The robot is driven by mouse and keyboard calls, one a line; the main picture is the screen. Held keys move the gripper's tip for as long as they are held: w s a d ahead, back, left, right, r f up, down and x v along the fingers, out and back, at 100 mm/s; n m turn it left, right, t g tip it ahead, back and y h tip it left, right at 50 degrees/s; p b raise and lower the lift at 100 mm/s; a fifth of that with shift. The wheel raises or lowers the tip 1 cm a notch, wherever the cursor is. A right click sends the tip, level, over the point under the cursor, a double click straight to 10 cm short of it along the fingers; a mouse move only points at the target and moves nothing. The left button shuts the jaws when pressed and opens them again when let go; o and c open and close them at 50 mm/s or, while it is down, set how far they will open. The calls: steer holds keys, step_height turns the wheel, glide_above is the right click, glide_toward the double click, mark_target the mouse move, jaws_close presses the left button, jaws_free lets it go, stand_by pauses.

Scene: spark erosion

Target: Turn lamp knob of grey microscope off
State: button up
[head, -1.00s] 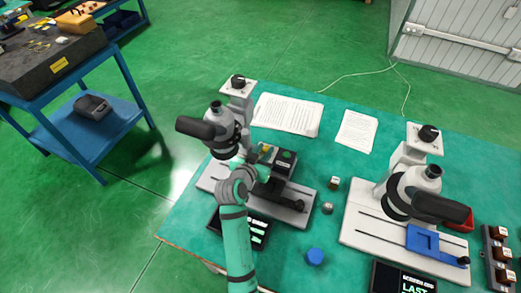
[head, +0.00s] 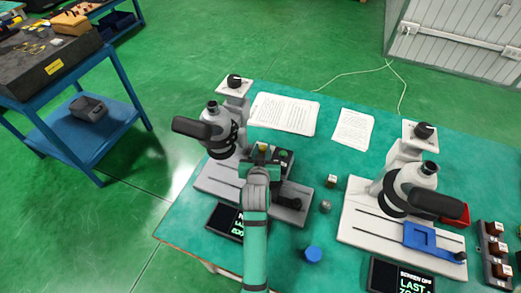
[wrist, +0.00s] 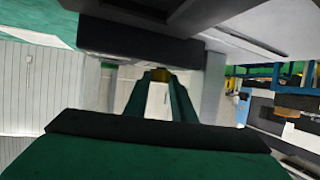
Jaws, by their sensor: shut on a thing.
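The grey microscope (head: 222,140) stands at the left of the green table, with a grey base (head: 215,181). A black knob (head: 235,80) sits on the pale plate at its back; I take this as the lamp knob. My gripper (head: 262,158) is in front of the microscope, low over the right part of its base and well apart from that knob. The yellow part (head: 263,147) also shows in the head view. The contact itself is partly hidden.
A white microscope (head: 405,190) with its own black knob (head: 424,130) stands at right. A dark block with a green button (head: 284,154) is beside my gripper. Papers (head: 284,113), a blue cap (head: 313,254) and a dark display (head: 226,221) lie nearby.

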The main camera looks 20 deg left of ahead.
steer(key=shift+w+d+f+n+y, duration=0.1)
steer(key=shift+f+n+y, duration=0.05)
steer(key=shift+n+y, duration=0.3)
steer(key=shift+a+n+g+y, duration=0.25)
steer(key=shift+g+y, duration=0.05)
steer(key=shift+y, duration=0.05)
steer(key=shift+d, duration=0.2)
steer(key=o, duration=1.1)
steer(key=shift+d, duration=0.1)
steer(key=shift+c, duration=0.2)
